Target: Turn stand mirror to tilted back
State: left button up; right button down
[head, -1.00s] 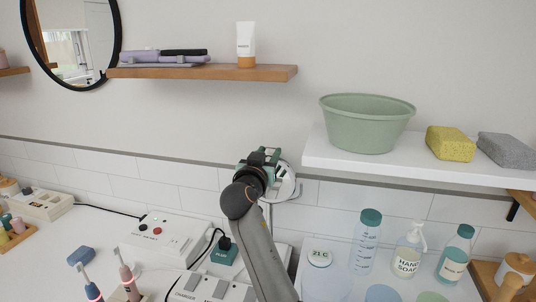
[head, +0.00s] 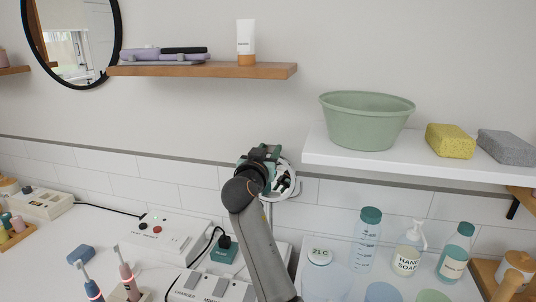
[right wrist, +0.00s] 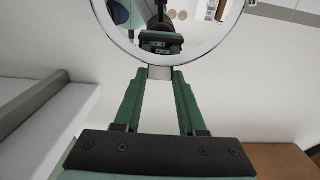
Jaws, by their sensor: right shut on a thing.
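The round stand mirror (head: 291,186) stands on the counter against the tiled wall, with a thin pale post below it. My right gripper (head: 265,156) and arm hide its left part in the head view. Its glass faces partly upward and shows dark reflections. In the right wrist view the mirror (right wrist: 207,46) fills the top, with a pale rim and my gripper reflected in it. My right gripper (right wrist: 159,73) is shut on a small pale tab at the mirror's rim. The mirror's base is hidden in the head view. My left gripper is not in view.
A white shelf (head: 330,150) with a green basin (head: 366,122) is close on the right. A wooden shelf (head: 220,72) is above. Bottles, including hand soap (head: 408,245), stand right of my arm. A green plug (head: 224,250) and switch boxes are left.

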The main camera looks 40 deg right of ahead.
jog(key=shift+b+x, duration=0.55)
jog(key=shift+x, duration=0.6)
jog(key=shift+w+d+r, duration=0.1)
jog(key=shift+d+r, duration=0.1)
jog(key=shift+r, duration=0.15)
jog(key=c, duration=0.8)
grip_release()
jog(key=shift+c, duration=0.2)
jog(key=o, duration=0.4)
jog(key=shift+c, duration=0.2)
jog(key=shift+f, duration=0.3)
